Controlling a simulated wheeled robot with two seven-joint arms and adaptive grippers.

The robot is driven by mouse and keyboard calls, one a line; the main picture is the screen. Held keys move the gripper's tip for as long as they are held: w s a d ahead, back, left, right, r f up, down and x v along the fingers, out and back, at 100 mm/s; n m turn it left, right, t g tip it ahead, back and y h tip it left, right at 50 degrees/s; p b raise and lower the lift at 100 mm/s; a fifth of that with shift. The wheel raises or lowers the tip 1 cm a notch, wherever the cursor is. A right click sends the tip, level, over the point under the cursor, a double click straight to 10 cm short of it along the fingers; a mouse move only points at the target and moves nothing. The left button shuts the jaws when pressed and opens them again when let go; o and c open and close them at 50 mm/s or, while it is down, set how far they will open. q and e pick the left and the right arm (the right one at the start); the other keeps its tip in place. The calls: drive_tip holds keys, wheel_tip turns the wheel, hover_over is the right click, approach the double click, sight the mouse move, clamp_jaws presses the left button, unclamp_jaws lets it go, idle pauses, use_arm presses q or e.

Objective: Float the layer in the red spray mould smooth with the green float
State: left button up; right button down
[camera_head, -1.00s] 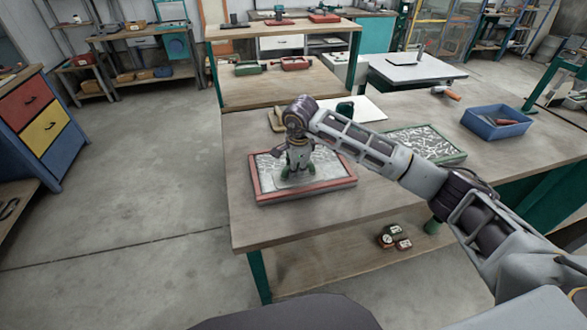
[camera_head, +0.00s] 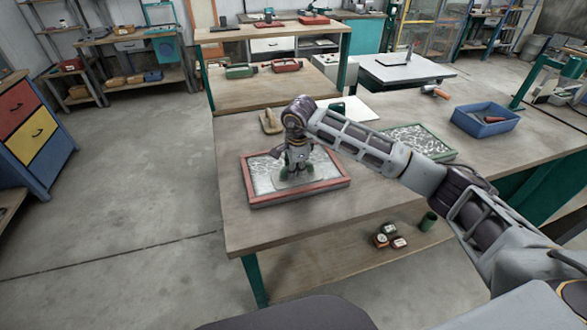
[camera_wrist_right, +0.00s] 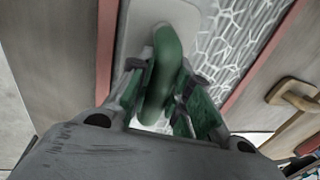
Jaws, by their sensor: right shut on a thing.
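The red spray mould (camera_head: 321,190) lies flat near the table's front left corner. Its layer (camera_head: 262,174) is grey with a white, vein-like pattern, also seen in the right wrist view (camera_wrist_right: 228,48). My right gripper (camera_head: 296,168) is over the middle of the mould. In the wrist view it is shut on the green handle of the green float (camera_wrist_right: 164,72). The float's pale plate (camera_wrist_right: 138,22) lies flat over the layer, inside the red rims, and hides part of it. Whether it touches the layer I cannot tell. My left gripper is out of view.
A green-framed mould (camera_head: 430,154) and a blue bin (camera_head: 485,122) stand to the right. A wooden float (camera_head: 271,122) and a white board (camera_head: 348,110) lie behind the red mould. Small pots (camera_head: 390,236) sit on the shelf below. Bare tabletop surrounds the mould's front.

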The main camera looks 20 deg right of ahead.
sight(311, 164)
drive_tip(key=shift+d, duration=0.8)
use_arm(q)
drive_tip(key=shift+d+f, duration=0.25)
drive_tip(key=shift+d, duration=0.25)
use_arm(e)
drive_tip(key=shift+d, duration=0.2)
use_arm(q)
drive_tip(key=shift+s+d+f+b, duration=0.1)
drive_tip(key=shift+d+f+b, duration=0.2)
drive_tip(key=shift+b, duration=0.15)
use_arm(e)
drive_tip(key=shift+d, duration=0.95)
drive_tip(key=shift+w+d, duration=0.1)
drive_tip(key=shift+d, duration=0.85)
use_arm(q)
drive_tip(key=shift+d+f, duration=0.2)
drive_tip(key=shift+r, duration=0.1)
use_arm(e)
drive_tip(key=shift+r, duration=0.1)
